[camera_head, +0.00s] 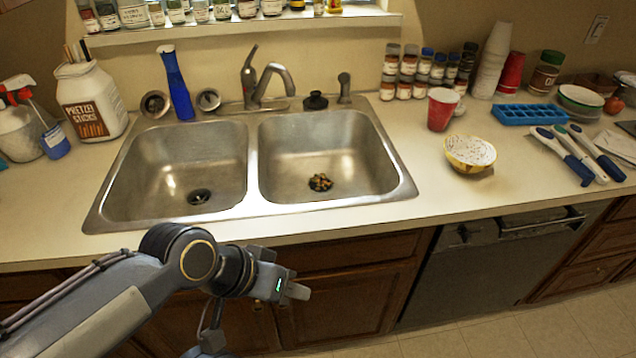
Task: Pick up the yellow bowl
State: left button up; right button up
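The yellow bowl (470,154) sits on the counter to the right of the double sink, with a pale, speckled surface facing up and a yellow side at the front. My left gripper (290,285) is in front of the counter, below the sink's front edge and well to the left of the bowl. It touches nothing that I can see. Its fingers are seen at an angle, so the gap between them is unclear. My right gripper is not in view.
A red cup (442,109) stands just behind the bowl, to its left. A blue ice tray (528,114) and white-and-blue utensils (580,153) lie to its right. The double sink (250,170) is at left. The counter in front of the bowl is clear.

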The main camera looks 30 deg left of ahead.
aim_at(467, 153)
jog(key=i+l+u, duration=0.1)
jog(key=u, duration=0.35)
jog(key=l+u, duration=0.15)
jog(key=u, duration=0.25)
jog(key=i+l+u, duration=0.1)
jog(key=u, duration=0.35)
jog(key=l+u, duration=0.5)
jog(key=l, duration=1.45)
jog(key=i, duration=0.05)
